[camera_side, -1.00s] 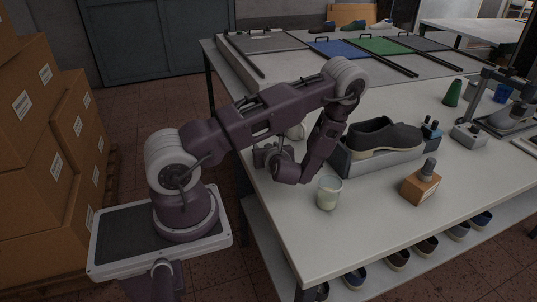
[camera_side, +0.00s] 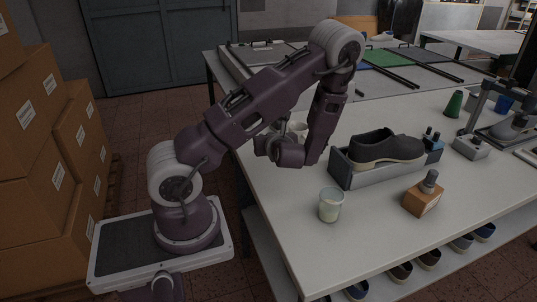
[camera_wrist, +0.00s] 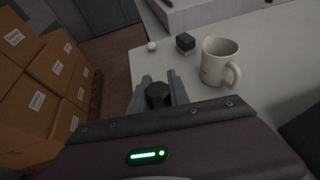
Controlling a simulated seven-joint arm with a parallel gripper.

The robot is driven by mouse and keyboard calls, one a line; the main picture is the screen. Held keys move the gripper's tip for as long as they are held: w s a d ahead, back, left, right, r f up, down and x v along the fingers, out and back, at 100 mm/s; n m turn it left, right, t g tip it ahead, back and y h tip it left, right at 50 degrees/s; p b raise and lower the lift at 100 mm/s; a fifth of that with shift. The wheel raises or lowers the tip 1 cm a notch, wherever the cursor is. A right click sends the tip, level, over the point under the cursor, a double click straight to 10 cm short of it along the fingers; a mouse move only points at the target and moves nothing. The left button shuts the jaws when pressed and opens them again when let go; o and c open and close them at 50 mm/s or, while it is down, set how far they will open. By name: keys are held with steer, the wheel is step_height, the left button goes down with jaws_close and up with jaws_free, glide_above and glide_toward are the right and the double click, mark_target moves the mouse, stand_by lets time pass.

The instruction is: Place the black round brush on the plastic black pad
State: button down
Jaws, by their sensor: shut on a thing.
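In the wrist view my gripper (camera_wrist: 160,84) is shut on a black round thing (camera_wrist: 158,96), which looks like the black round brush. Only its dark round top shows between the two grey fingers; the part below is hidden. The gripper is over the table's near left corner, and its height above the table is hard to judge. A small dark block (camera_wrist: 186,43) stands ahead and slightly right of the fingers. I cannot tell whether it is the black pad. In the side view my arm hides the fingers and the held brush.
A white mug (camera_wrist: 219,63) stands right of the fingers, and a small white ball (camera_wrist: 152,46) lies ahead. In the side view a glass (camera_side: 331,205), a grey holder (camera_side: 375,175) with a shoe (camera_side: 386,148), and a wooden block (camera_side: 421,202) stand further right. Cardboard boxes (camera_side: 38,160) are left.

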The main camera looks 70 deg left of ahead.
steer(key=s+a+r+n+g+h, duration=0.1)
steer(key=s+a+r+n+g, duration=0.15)
steer(key=a+n+g, duration=0.3)
steer(key=s+a+r+n+g+h, duration=0.1)
steer(key=s+a+r+n+g, duration=0.1)
steer(key=s+a+n+g, duration=0.3)
step_height(320, 180, up, 2)
steer(key=m+t+y, duration=0.1)
steer(key=m+t, duration=0.2)
steer(key=m, duration=0.1)
glide_above(278, 124)
steer(key=a, duration=0.6)
step_height(278, 124, down, 9)
steer(key=shift+w+f, duration=0.1)
steer(key=shift+f, duration=0.15)
steer(key=shift+f, duration=0.1)
